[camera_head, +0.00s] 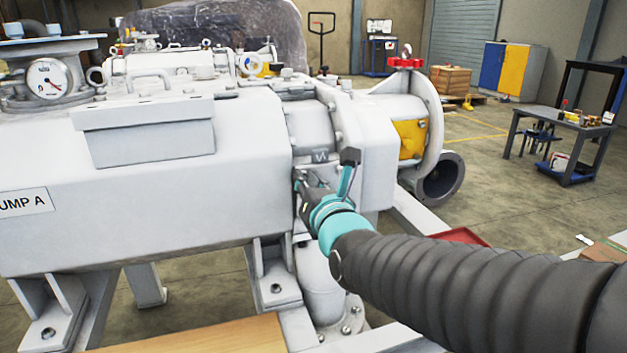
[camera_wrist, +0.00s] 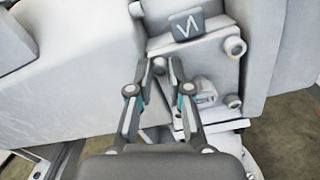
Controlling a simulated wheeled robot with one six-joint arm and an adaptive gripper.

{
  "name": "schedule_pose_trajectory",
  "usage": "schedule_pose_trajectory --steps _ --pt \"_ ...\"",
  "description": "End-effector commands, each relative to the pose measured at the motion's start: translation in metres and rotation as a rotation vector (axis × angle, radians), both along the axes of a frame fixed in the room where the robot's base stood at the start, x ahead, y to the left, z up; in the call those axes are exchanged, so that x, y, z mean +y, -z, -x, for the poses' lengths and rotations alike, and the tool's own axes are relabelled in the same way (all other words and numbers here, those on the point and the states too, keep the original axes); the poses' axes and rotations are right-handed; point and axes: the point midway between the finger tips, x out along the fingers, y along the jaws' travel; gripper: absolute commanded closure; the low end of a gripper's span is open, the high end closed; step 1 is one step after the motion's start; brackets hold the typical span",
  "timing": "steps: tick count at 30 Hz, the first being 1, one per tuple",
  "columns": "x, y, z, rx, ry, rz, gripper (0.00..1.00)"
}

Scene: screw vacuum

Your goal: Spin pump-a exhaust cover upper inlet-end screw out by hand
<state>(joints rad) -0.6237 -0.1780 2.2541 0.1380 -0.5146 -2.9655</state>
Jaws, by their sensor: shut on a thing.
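Pump A (camera_head: 110,215) is a large pale grey machine with a "PUMP A" label on its left side. Its exhaust cover (camera_wrist: 215,65) is a pale plate on the side, with a small dark marked tag (camera_wrist: 187,25) near its top. My gripper (camera_wrist: 160,67) points at the plate's left edge in the wrist view, its two fingertips on either side of a small round screw head (camera_wrist: 158,66). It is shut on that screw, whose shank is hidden. In the head view my gripper (camera_head: 297,183) reaches in at the pump's side, and the screw is hidden there.
The pump's rounded casing stands close on the left. A red tray (camera_head: 460,236) lies beyond my arm. A work table (camera_head: 560,128) stands far right.

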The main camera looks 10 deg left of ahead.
Motion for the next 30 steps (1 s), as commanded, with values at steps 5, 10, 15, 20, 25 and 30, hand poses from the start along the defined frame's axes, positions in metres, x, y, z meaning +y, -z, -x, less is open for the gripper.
schedule_pose_trajectory --steps 5,10,15,20,25,30 --pt "0.0008 -0.0032 -0.0003 -0.016 -0.001 0.013 1.0" --pt "0.0008 -0.0032 -0.0003 -0.017 -0.001 0.015 1.0" --pt "0.0008 -0.0032 -0.0003 -0.017 -0.001 0.015 1.0" --pt "0.0005 -0.0024 -0.0002 -0.016 0.0 0.015 0.56" --pt "-0.0001 -0.0014 -0.0004 -0.014 0.001 0.016 0.56" --pt "-0.0019 -0.0012 0.0022 -0.013 0.001 0.015 0.56"
